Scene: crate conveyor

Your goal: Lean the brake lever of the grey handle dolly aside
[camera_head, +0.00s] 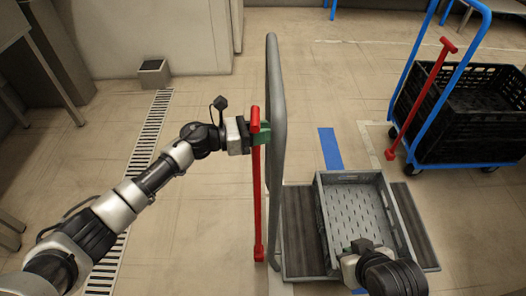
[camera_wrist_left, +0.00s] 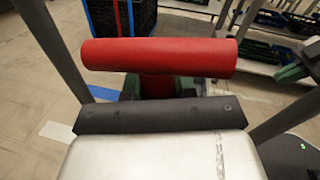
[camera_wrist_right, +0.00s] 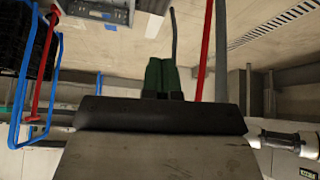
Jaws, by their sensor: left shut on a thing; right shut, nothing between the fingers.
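The grey handle dolly has a tall grey handle (camera_head: 275,110) and a dark deck (camera_head: 299,225). Its red brake lever (camera_head: 257,195) stands upright beside the handle, on its left. My left gripper (camera_head: 258,133) is shut on the lever just below its red top grip. The red grip (camera_wrist_left: 158,55) shows large in the left wrist view, above the green fingers, which are mostly hidden. My right gripper (camera_head: 360,246) is low over the near end of the grey crate. In the right wrist view its green fingers (camera_wrist_right: 162,75) are shut together with nothing between them.
A grey crate (camera_head: 347,176) sits on the dolly deck. A blue-handled dolly (camera_head: 407,80) with black crates (camera_head: 480,125) and its own red lever (camera_head: 425,90) stands at the right. A floor drain (camera_head: 150,135) runs along the left. Floor around the dolly's left is clear.

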